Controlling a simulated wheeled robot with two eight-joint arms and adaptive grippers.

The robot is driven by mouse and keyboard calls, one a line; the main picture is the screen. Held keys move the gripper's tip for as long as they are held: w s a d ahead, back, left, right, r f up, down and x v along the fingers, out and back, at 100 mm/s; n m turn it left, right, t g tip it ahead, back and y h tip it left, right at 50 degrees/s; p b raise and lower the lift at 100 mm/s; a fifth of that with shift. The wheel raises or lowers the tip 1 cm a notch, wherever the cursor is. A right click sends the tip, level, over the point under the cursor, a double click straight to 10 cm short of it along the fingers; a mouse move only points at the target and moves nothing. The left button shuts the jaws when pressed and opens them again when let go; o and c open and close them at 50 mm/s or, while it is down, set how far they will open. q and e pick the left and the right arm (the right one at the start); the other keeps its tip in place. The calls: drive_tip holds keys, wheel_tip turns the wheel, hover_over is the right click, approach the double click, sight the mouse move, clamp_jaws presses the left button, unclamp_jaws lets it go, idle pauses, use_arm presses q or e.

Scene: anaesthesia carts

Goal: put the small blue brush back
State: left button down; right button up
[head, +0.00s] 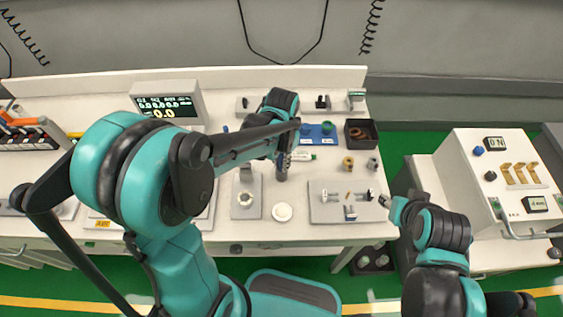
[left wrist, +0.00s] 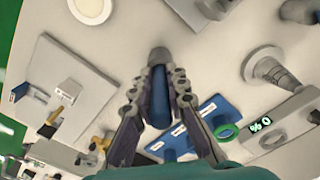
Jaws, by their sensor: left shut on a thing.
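My left gripper (left wrist: 158,92) is shut on a small blue brush (left wrist: 158,108), a blue cylinder with a dark grey end, in the left wrist view. In the head view this gripper (head: 283,165) hangs over the middle of the white bench, with the brush's dark end (head: 281,176) below the fingers. A blue holder (head: 313,139) lies behind it at the bench's rear; in the left wrist view it shows as blue panels with white labels (left wrist: 203,109), with a green ring on it. My right gripper (head: 393,207) is at the bench's right front edge; its jaws are unclear.
A dark bin (head: 360,133) stands right of the holder. A grey plate with fittings (head: 324,211), a white round dish (head: 282,212) and a grey stand (head: 245,205) are in front. A display box (head: 168,102) is at the back left. A second cart (head: 480,180) stands right.

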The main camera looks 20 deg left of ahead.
use_arm(q)
drive_tip(key=shift+f, duration=0.3)
drive_tip(key=c, duration=1.5)
unclamp_jaws()
drive_tip(key=shift+w, duration=0.1)
drive_tip(key=shift+r, duration=0.25)
wheel_tip(320, 180, up, 12)
drive_tip(key=p, duration=0.4)
